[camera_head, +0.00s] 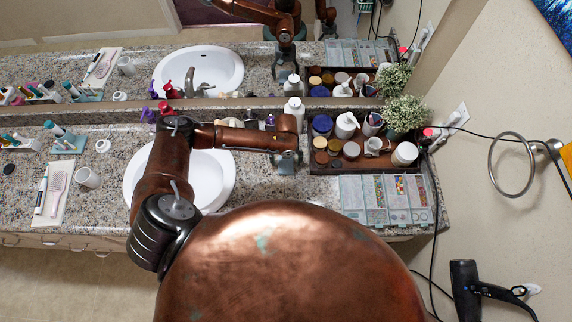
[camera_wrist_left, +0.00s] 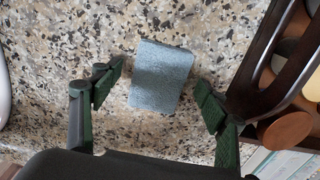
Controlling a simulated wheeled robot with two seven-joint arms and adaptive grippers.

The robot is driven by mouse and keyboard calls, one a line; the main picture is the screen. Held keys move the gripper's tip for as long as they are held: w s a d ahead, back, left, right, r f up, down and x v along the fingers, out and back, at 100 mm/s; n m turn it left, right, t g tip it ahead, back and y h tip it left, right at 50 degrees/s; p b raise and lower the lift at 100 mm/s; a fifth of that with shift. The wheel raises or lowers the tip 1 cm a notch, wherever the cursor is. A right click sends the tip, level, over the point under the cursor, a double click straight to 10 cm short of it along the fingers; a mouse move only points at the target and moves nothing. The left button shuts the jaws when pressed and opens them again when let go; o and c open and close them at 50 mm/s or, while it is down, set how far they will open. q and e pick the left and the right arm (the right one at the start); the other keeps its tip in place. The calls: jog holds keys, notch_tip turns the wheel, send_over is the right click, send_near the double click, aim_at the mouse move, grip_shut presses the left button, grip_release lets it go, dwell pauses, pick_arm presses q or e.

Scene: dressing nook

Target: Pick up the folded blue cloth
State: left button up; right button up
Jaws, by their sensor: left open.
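The folded blue cloth (camera_wrist_left: 161,76) lies flat on the speckled granite counter in the left wrist view. It is a small grey-blue block, slightly tilted in the picture. My left gripper (camera_wrist_left: 159,80) is open above it, with one green-padded finger on each side and a gap between each finger and the cloth. In the head view my left gripper (camera_head: 287,162) points down over the counter, between the sink and the dark tray. I cannot make out the cloth there; the arm and gripper seem to hide it. My right gripper is not in view.
The dark wooden tray (camera_head: 318,168) of jars and bottles stands close to the gripper's right; its edge (camera_wrist_left: 262,98) also shows in the left wrist view. The white sink (camera_head: 216,178) is on the left. A clear-lidded organizer (camera_head: 352,198) lies in front of the tray.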

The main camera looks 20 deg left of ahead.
pick_arm(q)
jog(key=shift+f, duration=0.2)
jog(key=c, duration=1)
jog(key=shift+r, duration=0.1)
jog(key=shift+c, duration=0.3)
jog(key=shift+r, duration=0.55)
jog(key=s+d+r, duration=0.6)
jog(key=s+r, duration=0.5)
jog(key=s, duration=0.1)
jog(key=shift+s+r, duration=0.3)
jog(key=shift+r, duration=0.1)
